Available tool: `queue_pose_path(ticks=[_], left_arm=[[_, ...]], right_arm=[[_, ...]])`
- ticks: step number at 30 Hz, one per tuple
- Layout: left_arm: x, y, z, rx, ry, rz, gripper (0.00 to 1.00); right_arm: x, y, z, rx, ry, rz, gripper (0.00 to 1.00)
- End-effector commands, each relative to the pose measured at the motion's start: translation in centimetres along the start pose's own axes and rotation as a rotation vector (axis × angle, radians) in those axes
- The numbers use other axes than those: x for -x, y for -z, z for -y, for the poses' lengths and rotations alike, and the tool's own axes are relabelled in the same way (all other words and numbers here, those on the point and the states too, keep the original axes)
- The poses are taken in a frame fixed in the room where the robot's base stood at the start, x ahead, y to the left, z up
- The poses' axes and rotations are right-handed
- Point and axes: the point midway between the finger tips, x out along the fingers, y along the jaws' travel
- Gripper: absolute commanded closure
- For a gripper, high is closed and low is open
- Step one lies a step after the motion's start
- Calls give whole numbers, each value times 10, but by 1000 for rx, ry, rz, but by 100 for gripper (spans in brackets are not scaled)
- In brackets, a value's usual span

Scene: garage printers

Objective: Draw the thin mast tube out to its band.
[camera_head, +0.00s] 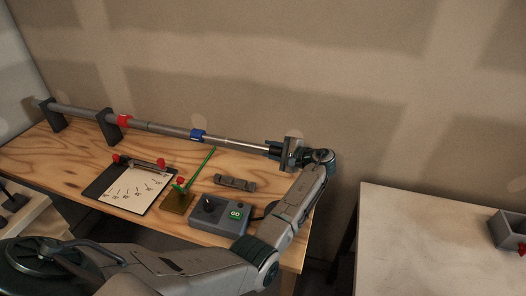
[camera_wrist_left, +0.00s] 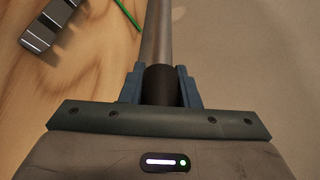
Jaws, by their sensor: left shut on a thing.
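The telescoping mast lies along the back of the table, held in two dark stands. Its thick tube (camera_head: 75,111) is at the left, with a red collar (camera_head: 124,121). A middle tube (camera_head: 165,130) runs on to a blue collar (camera_head: 197,135). The thin mast tube (camera_head: 235,143) extends right from the blue collar. My left gripper (camera_head: 273,150) is shut on its right end. In the left wrist view my blue fingers (camera_wrist_left: 162,88) close around a black end piece (camera_wrist_left: 160,82), with the grey thin tube (camera_wrist_left: 157,35) beyond. I cannot make out a band on it. My right gripper is out of view.
The wooden table (camera_head: 70,160) holds a clipboard (camera_head: 130,190), a green rod on a small base (camera_head: 178,201), a grey control box (camera_head: 220,216) with a GO button, and a grey bracket (camera_head: 235,183). A pale table (camera_head: 430,235) stands at right, across a gap.

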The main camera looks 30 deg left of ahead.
Motion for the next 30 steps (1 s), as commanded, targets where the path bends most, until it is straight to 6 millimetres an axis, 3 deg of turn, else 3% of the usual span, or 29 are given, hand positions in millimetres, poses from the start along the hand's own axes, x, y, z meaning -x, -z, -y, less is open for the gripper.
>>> queue_pose_path(ticks=[11,12,15,25,30], left_arm=[[4,2,-1,-3,-1,-2,100],[4,2,-1,-3,-1,-2,70],[4,2,-1,-3,-1,-2,50],[6,2,-1,-1,-1,-2,50],[28,4,-4,-1,-2,-5,50]], right_arm=[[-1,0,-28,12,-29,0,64],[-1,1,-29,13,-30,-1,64],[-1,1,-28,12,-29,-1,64],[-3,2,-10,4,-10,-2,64],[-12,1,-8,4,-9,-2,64]])
